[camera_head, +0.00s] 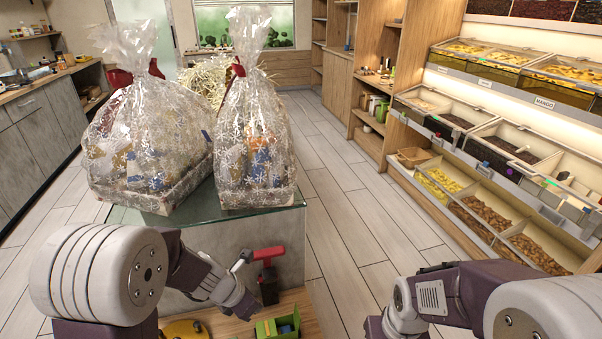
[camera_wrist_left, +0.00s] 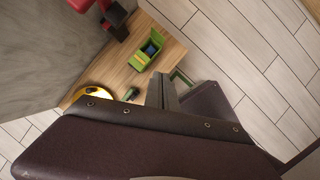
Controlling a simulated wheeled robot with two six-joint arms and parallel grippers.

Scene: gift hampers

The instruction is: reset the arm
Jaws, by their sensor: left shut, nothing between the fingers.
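My left arm (camera_head: 190,270) comes in from the left, low in front of the glass-topped counter (camera_head: 245,216). In the left wrist view my left gripper (camera_wrist_left: 161,90) is shut and empty, its fingers pointing down past a wooden shelf (camera_wrist_left: 150,70). My right arm (camera_head: 440,295) is bent at the lower right; its gripper is out of view. Two wrapped gift hampers stand on the counter, one at the left (camera_head: 145,150) and one at the right (camera_head: 255,150), both in clear snowflake-print film.
A green box (camera_head: 278,326), a red-handled tool (camera_head: 267,262) and a yellow round item (camera_head: 184,330) are on the low shelf by my left arm. Food bins (camera_head: 480,205) line the right wall. Open floor (camera_head: 350,220) lies between.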

